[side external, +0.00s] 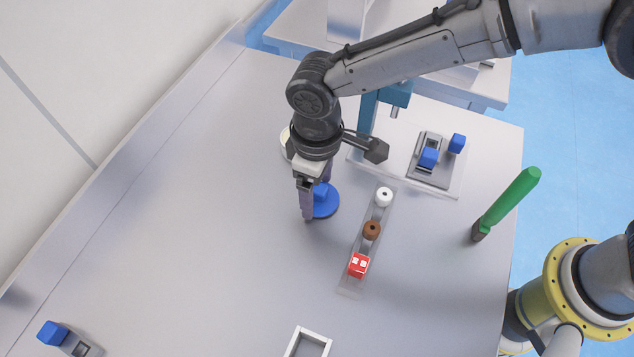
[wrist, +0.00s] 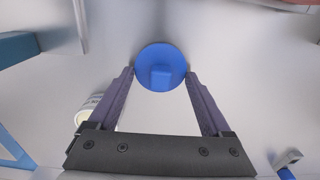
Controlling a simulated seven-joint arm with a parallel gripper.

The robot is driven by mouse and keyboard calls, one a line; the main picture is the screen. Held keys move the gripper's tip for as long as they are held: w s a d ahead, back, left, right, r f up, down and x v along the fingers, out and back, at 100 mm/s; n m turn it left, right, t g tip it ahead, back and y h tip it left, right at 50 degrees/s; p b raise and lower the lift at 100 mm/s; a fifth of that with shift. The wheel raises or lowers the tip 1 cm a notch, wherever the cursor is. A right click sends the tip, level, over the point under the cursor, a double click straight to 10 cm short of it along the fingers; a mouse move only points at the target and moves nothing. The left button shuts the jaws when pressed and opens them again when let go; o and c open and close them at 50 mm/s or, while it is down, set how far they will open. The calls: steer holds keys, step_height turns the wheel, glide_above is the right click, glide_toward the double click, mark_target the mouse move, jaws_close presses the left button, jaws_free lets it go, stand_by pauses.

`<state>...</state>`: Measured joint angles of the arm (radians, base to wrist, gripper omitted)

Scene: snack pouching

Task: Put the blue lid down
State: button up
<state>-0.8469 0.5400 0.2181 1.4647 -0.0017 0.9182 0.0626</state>
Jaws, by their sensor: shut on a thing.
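The blue lid (side external: 328,205) is a round disc with a small square knob on top. In the wrist view the lid (wrist: 160,54) sits flat between the tips of the two purple fingers of my gripper (wrist: 159,74), which touch its rim on both sides. My gripper (side external: 316,200) is shut on the lid, pointing down, low over the grey table. I cannot tell whether the lid touches the table. A pale round container (side external: 285,141) is mostly hidden behind my wrist; it also shows in the wrist view (wrist: 88,110).
A blue press-like fixture (side external: 368,115) stands behind.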

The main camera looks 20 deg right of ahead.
steer(key=shift+f, duration=0.35)
steer(key=o, duration=1.1)
